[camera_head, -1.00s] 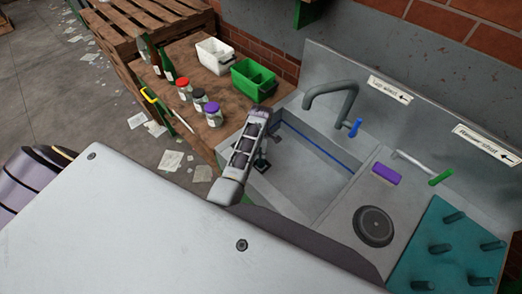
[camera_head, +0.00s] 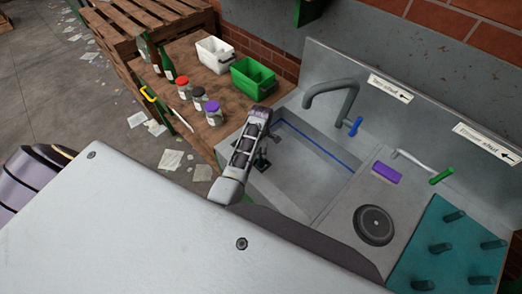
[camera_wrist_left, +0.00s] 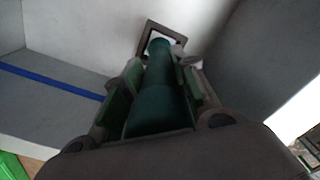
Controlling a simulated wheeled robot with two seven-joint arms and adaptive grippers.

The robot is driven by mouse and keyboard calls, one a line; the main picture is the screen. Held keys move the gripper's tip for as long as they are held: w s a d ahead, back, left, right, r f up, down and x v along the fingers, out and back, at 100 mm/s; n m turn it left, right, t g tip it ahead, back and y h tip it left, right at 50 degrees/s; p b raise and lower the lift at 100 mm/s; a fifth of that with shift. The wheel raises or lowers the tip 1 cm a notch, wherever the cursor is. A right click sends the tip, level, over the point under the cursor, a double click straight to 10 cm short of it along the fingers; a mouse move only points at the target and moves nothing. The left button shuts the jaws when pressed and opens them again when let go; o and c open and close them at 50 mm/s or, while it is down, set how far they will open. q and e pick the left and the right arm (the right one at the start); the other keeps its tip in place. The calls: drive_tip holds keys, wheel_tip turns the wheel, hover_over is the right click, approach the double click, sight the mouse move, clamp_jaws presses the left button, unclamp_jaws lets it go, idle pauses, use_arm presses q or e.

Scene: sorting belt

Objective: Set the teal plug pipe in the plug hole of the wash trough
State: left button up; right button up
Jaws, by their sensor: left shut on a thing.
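The teal plug pipe (camera_wrist_left: 158,108) lies between the finger pads of my left gripper (camera_wrist_left: 160,85) in the left wrist view, its far end pointing away from the camera. A dark square frame (camera_wrist_left: 147,38) shows around that far end; I cannot tell whether it is the plug hole's rim or whether the pipe is in it. In the head view my left gripper (camera_head: 260,162) points down inside the left part of the grey wash trough (camera_head: 305,190). My arm hides the pipe and the plug hole there. My right gripper is not in view.
A grey tap (camera_head: 335,92) with a blue handle stands behind the trough. A purple block (camera_head: 387,173), a round dark disc (camera_head: 374,225) and a teal peg board (camera_head: 440,262) lie to the right. Green (camera_head: 253,80) and white (camera_head: 214,55) bins and several jars stand at the left.

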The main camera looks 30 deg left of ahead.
use_arm(q)
drive_tip(key=o, duration=0.9)
drive_tip(key=shift+o, duration=0.2)
